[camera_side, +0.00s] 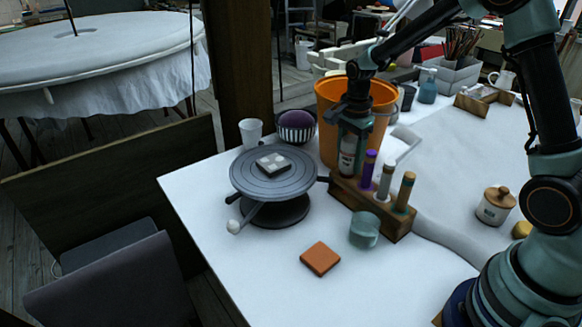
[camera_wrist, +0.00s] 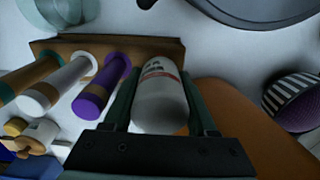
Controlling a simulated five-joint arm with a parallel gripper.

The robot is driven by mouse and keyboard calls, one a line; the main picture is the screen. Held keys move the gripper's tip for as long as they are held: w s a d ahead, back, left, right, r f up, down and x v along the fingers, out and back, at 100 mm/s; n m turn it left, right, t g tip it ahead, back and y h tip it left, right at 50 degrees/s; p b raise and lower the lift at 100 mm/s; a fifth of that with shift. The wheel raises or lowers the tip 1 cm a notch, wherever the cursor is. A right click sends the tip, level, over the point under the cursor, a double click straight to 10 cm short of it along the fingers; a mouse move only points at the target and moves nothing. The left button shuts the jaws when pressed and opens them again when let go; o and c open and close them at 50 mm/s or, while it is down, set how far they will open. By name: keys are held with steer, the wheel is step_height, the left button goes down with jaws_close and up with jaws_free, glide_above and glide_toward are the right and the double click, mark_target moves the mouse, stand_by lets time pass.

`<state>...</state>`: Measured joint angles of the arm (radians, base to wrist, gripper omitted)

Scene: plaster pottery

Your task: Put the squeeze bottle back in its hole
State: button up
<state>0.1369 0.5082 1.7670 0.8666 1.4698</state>
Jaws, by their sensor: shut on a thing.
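The squeeze bottle (camera_side: 347,158) is white with a printed label and stands upright in my gripper (camera_side: 352,128). My gripper is shut on it, with one finger on each side in the wrist view (camera_wrist: 162,92). The bottle (camera_wrist: 158,105) is at the far end of the wooden rack (camera_side: 398,228), lined up with the row of tools. Its lower end meets the rack's top in the picture; I cannot tell whether it is inside the hole or just above it. The rack (camera_wrist: 165,47) also shows in the wrist view, its hole hidden by the bottle.
The rack holds a purple tube (camera_side: 368,168), a white one (camera_side: 384,182) and a green one with a wooden end (camera_side: 405,190). An orange bucket (camera_side: 330,100) is close behind my gripper. A turntable (camera_side: 272,185) is left, a mug (camera_side: 364,230) and orange block (camera_side: 320,259) in front.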

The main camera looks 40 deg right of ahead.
steer(key=shift+f, duration=0.65)
steer(key=o, duration=0.8)
step_height(320, 180, up, 11)
steer(key=shift+r, duration=0.1)
steer(key=shift+s+r, duration=0.1)
steer(key=shift+r, duration=0.45)
steer(key=s+a+r+n+t, duration=0.2)
steer(key=s+a+n, duration=0.1)
steer(key=s+n, duration=0.4)
steer(key=s+a+r+n+t, duration=0.3)
steer(key=s+n, duration=0.4)
steer(key=n, duration=0.4)
steer(key=shift+r+t, duration=0.15)
steer(key=shift+t, duration=0.15)
